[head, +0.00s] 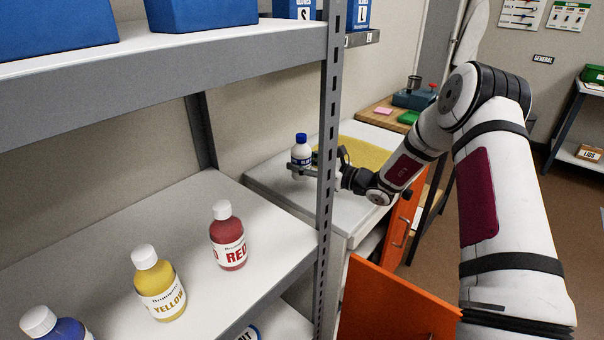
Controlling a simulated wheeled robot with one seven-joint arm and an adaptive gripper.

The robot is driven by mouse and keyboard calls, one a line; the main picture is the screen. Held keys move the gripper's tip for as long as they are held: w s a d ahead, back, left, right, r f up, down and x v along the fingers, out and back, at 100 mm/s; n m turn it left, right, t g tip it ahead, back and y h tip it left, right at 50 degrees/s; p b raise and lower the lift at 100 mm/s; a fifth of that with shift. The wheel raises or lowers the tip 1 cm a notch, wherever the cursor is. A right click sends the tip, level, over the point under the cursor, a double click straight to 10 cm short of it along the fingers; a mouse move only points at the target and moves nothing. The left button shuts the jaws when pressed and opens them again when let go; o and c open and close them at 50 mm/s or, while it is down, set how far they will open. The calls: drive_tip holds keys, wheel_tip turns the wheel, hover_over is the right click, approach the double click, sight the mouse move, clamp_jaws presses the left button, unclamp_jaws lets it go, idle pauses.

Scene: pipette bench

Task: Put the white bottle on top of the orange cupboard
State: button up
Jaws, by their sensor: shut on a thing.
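The white bottle (301,153) with a blue cap is upright in my gripper (312,167), which is shut on it. Bottle and gripper are over the pale top (275,183) of the orange cupboard (400,222). I cannot tell whether the bottle's base touches that top. The shelf post in front hides part of my gripper.
A grey shelf post (328,130) stands in front of the cupboard. The near shelf (200,195) holds red (228,238), yellow (157,285) and blue (58,327) bottles. A yellow sheet (368,150) lies on the cupboard top. An orange door (395,300) stands open below.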

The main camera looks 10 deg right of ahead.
drive_tip(key=shift+f, duration=1.6)
drive_tip(key=shift+f, duration=0.2)
drive_tip(key=o, duration=1.4)
